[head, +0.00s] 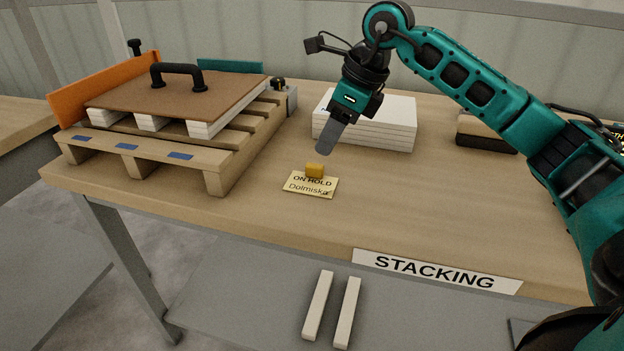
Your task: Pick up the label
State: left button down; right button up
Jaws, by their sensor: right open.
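The label (311,185) is a small pale yellow card that reads "ON HOLD Dolmiska". It lies on the wooden table in the middle of the head view, with a small orange-yellow block (314,170) at its far edge. My right gripper (325,150) points down just above and beyond the block, apart from the label. It holds nothing that I can see; its fingers overlap from this angle, but it is open. My left gripper is not in view.
A pallet (215,160) with white blocks and a brown handled board (180,95) stands at the left. A white stack (385,125) stands behind my gripper. A dark-and-tan block (487,135) sits farther right. The table (430,210) right of the label is clear.

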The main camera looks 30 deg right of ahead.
aim_at(316, 165)
jog(key=shift+s+a+b+x, duration=0.15)
jog(key=shift+b+x, duration=0.15)
jog(key=shift+x, duration=1.25)
jog(key=shift+s+a+b+x, duration=0.15)
jog(key=shift+b+x, duration=0.1)
jog(key=shift+x, duration=1.3)
jog(key=shift+c, duration=0.4)
jog(key=shift+d, duration=0.1)
grip_shut()
